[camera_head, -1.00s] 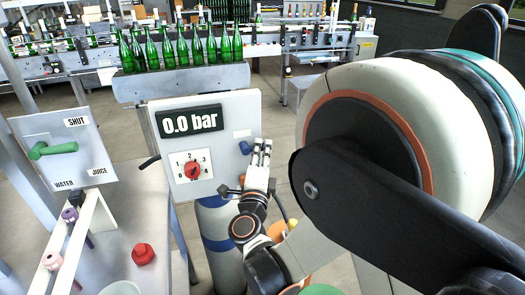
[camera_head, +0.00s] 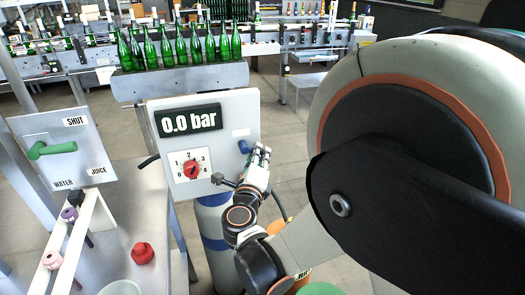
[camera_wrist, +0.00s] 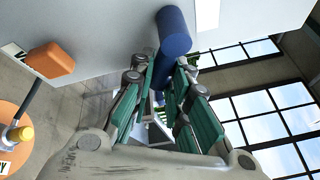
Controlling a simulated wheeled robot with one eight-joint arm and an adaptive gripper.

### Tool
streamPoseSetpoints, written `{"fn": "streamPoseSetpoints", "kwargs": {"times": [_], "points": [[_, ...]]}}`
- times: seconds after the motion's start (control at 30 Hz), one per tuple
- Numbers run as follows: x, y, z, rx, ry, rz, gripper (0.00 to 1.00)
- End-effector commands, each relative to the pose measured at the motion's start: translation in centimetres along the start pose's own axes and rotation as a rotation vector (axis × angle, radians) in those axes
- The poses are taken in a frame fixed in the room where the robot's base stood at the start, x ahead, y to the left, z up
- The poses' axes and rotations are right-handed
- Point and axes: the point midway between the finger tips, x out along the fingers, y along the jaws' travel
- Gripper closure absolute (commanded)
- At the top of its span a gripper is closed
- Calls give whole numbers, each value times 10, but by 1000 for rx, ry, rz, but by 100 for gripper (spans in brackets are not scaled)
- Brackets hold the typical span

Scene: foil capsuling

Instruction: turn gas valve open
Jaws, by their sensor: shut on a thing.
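The grey control panel (camera_head: 226,112) has a display reading 0.0 bar (camera_head: 191,119) and a red dial knob (camera_head: 191,170) on a 0–4 scale. A blue handle (camera_head: 243,146) sits at the panel's right side. In the wrist view a blue cylinder (camera_wrist: 174,32) comes off the grey surface, tilted, with its lower end between my fingertips. My gripper (camera_head: 261,150) is at the panel's right edge, its fingers closed in on the blue handle. The wrist view shows its green-padded fingers (camera_wrist: 167,62) on either side of it. The exact contact is partly hidden.
A blue-banded cylinder (camera_head: 214,222) stands below the panel. Left is a WATER/JUICE panel with a green lever (camera_head: 52,149) and a table with a red knob (camera_head: 142,253). Green bottles (camera_head: 152,48) line a conveyor behind. An orange block (camera_wrist: 50,60) shows in the wrist view.

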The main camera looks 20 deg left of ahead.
Motion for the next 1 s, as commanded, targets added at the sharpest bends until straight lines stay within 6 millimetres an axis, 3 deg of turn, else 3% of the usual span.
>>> {"fn": "streamPoseSetpoints", "kwargs": {"times": [1.0], "points": [[-14, 32, 16, 840, 180, 348, 100]]}}
